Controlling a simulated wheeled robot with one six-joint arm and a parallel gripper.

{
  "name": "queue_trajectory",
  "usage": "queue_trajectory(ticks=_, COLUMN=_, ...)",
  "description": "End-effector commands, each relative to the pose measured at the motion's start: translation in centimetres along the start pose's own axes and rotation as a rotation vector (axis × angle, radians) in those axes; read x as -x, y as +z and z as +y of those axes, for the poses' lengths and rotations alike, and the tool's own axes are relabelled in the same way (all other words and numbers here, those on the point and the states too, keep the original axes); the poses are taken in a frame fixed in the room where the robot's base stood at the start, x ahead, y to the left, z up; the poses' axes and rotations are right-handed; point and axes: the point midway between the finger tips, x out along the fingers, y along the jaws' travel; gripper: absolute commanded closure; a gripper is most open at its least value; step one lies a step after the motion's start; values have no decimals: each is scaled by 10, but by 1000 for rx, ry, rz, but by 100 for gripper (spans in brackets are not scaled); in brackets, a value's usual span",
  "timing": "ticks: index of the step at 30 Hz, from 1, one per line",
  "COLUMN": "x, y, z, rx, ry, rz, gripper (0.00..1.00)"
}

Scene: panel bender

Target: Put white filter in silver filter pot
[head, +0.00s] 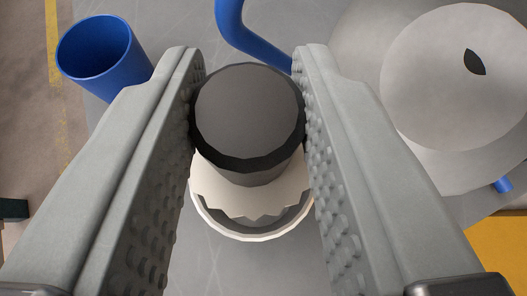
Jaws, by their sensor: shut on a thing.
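My gripper (248,72) comes in from the bottom of the view, its two grey studded fingers shut on the sides of a dark grey cylinder with a black rim (248,112). A cream-white part with a jagged lower edge (232,196), which looks like the white filter, shows directly below the cylinder. A pale round rim (253,238) surrounds its lower side. I cannot tell whether this rim belongs to the filter or to a pot beneath it. A large silver-grey rounded body (440,95) with a dark leaf-shaped opening stands at right; I cannot tell if it is the filter pot.
A blue open cup-shaped tube (100,55) stands at upper left, close to the left finger. A blue bent pipe (240,35) runs behind the fingertips. The grey surface (240,270) is bare at bottom centre. A yellow area (500,245) lies at lower right.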

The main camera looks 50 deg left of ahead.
Motion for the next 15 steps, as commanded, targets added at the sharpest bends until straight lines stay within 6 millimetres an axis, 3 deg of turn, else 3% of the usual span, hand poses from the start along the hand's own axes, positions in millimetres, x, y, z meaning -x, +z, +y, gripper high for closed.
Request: queue_trajectory(ticks=15, x=-24, y=44, z=0, rx=-1, ry=0, rz=0, gripper=100)
